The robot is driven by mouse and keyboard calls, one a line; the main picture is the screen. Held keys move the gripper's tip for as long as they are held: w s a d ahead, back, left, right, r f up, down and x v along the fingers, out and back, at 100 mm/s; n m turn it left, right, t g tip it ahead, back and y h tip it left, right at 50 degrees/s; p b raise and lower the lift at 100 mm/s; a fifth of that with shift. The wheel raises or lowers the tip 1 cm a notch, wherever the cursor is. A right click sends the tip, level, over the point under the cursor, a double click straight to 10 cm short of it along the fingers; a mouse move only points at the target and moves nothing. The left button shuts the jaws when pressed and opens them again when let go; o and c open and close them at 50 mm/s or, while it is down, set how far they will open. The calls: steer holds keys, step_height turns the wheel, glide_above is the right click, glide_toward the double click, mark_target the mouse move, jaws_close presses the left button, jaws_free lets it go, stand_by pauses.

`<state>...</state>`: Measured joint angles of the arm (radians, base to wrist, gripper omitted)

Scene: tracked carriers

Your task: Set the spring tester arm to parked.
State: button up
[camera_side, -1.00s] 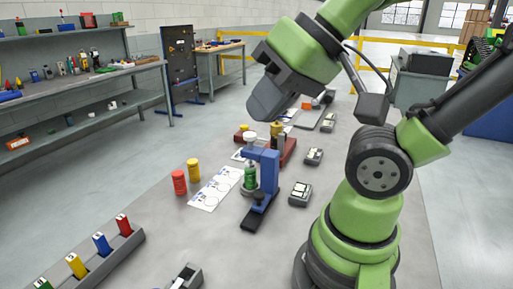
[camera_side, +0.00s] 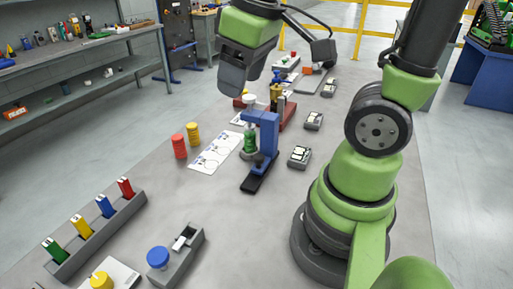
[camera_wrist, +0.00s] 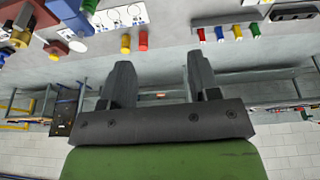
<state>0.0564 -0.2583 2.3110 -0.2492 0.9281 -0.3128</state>
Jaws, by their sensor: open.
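The spring tester (camera_side: 268,128) is a blue upright frame with a black foot, standing on the bench in the middle of the side view. A green coiled part (camera_side: 250,141) stands beside its post, under the blue top. I cannot tell the position of the tester's arm.
Red (camera_side: 179,147) and yellow (camera_side: 193,134) cylinders stand beside a white card (camera_side: 210,158). A grey rack (camera_side: 100,232) with coloured pieces lies at front left. A grey block (camera_side: 185,255) with a blue knob is at the front. Small grey boxes (camera_side: 299,156) stand right of the tester.

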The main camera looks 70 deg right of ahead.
steer(key=w+d+f+n+g+h, duration=0.2)
steer(key=w+d+f+n+g, duration=0.25)
steer(key=f, duration=0.25)
steer(key=n+g+h, duration=0.1)
steer(key=n+g, duration=0.1)
steer(key=n, duration=0.2)
glide_toward(258, 156)
steer(key=x, duration=0.9)
